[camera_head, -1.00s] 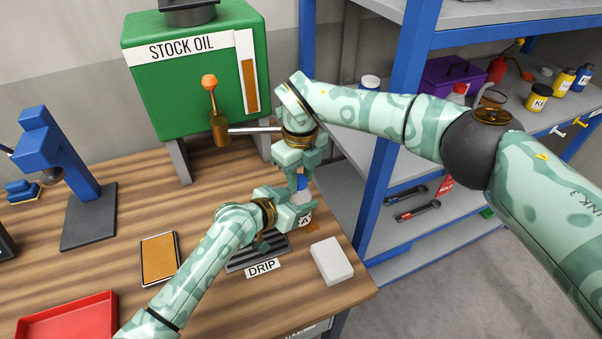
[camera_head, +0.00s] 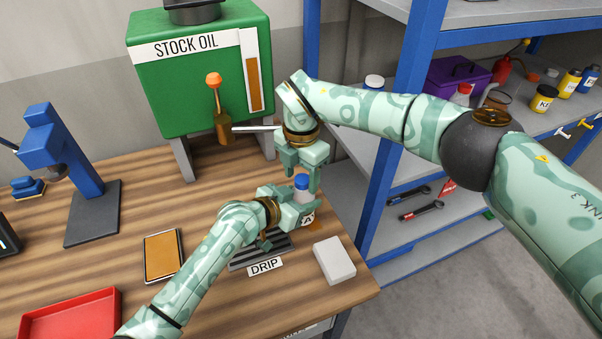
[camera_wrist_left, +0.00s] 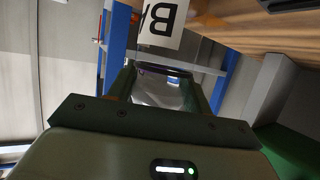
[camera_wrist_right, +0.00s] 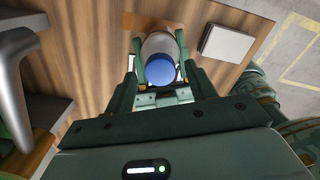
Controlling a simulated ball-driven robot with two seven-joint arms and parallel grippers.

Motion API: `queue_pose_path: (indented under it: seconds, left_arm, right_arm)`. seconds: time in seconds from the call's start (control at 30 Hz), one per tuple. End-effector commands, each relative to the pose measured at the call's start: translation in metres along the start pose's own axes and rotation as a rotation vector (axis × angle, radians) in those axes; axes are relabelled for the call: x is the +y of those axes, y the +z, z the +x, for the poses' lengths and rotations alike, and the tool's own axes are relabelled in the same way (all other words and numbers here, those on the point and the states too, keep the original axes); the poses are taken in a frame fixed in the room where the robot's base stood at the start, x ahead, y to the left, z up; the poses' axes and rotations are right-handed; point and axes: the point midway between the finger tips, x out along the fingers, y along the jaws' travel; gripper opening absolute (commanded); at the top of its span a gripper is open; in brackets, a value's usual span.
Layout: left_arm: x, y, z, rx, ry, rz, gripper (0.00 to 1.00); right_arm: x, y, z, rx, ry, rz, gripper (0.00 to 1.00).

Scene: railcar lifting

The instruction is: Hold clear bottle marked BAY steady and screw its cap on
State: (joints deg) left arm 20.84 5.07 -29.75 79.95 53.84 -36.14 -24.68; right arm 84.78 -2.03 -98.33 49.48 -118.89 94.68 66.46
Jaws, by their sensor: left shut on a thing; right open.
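The clear bottle marked BAY (camera_head: 294,196) stands upright near the table's front right corner, with part of its label (camera_head: 308,219) showing. The label also shows in the left wrist view (camera_wrist_left: 163,22). My left gripper (camera_head: 296,208) is shut around the bottle's body and hides much of it. The blue cap (camera_head: 302,181) sits on top of the bottle; how tight it is I cannot tell. My right gripper (camera_head: 301,168) is open just above the cap. In the right wrist view the cap (camera_wrist_right: 161,71) lies between its spread fingers, apparently untouched.
A slatted DRIP tray (camera_head: 262,251) and a white block (camera_head: 334,260) are close by the bottle. The green STOCK OIL tank (camera_head: 195,85) with its tap stands behind. A blue-posted shelf (camera_head: 395,130) rises close on the right. A red tray (camera_head: 70,318) lies front left.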

Motion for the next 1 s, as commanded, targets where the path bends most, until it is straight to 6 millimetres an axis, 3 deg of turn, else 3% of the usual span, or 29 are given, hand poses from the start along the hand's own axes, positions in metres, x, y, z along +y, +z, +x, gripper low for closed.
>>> queue_pose_path:
  seconds: [0.17,0.5,0.7,1.0]
  left_arm:
    - [0.000,0.001,0.000,-0.001,0.000,-0.001,0.00]
    - [0.000,0.001,0.000,-0.001,-0.001,0.000,0.00]
    - [-0.001,0.001,0.000,-0.001,-0.001,0.000,0.00]
    - [-0.001,0.001,0.000,-0.001,-0.001,0.000,0.00]
  right_arm:
    - [0.000,0.000,-0.011,0.000,0.001,-0.001,0.56]
    - [0.001,0.001,-0.081,-0.003,0.002,0.001,0.56]
    - [0.001,0.001,-0.111,-0.002,0.002,0.000,0.56]
    - [0.000,0.000,-0.120,0.000,0.000,0.000,0.56]
